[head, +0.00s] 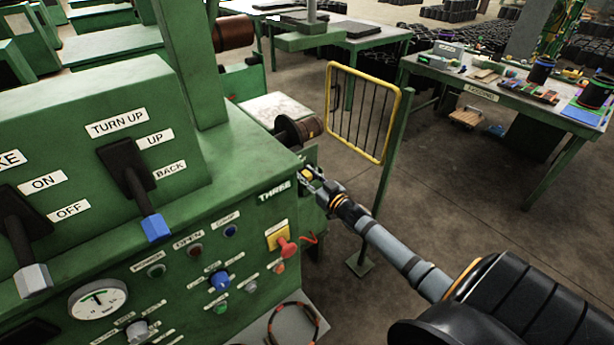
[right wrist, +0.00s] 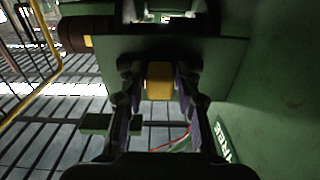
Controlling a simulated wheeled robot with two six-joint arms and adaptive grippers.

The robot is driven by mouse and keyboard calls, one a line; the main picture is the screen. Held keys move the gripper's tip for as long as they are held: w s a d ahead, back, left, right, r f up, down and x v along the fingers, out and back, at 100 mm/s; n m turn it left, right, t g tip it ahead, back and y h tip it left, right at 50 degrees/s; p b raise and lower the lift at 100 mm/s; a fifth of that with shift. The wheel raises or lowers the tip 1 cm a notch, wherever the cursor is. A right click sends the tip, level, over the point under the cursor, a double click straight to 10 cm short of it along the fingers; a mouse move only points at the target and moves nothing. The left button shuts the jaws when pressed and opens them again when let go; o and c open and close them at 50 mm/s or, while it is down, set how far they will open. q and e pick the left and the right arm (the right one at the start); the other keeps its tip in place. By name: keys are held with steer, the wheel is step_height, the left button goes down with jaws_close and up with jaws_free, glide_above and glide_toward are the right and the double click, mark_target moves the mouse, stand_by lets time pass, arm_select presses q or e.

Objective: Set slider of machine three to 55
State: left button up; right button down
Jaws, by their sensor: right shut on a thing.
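Machine three is the green machine (head: 225,190) with a "THREE" label (head: 275,192) at its right corner. My right gripper (head: 310,177) reaches in from the right to the side of the machine, just past that label. In the right wrist view its two fingers (right wrist: 160,95) are closed on a small yellow block, the slider knob (right wrist: 160,80), in front of a green plate (right wrist: 215,65). In the head view the knob is mostly hidden by the fingers. No scale or number by the slider can be read. My left gripper is not in view.
The machine's front carries levers with a blue tip (head: 155,228) and a grey tip (head: 32,281), a gauge (head: 98,299) and a red emergency knob (head: 287,247). A yellow-framed guard (head: 397,95) stands right behind my right gripper. A worktable (head: 490,88) is farther back.

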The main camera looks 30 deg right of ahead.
steer(key=shift+w+d, duration=0.1)
steer(key=shift+d, duration=0.95)
steer(key=c, duration=1.4)
jaws_free()
steer(key=shift+o, duration=1.2)
steer(key=shift+d, duration=0.1)
steer(key=shift+o, duration=0.2)
steer(key=shift+d, duration=0.15)
steer(key=s, duration=0.7)
steer(key=shift+s+d, duration=0.25)
steer(key=shift+d, duration=0.05)
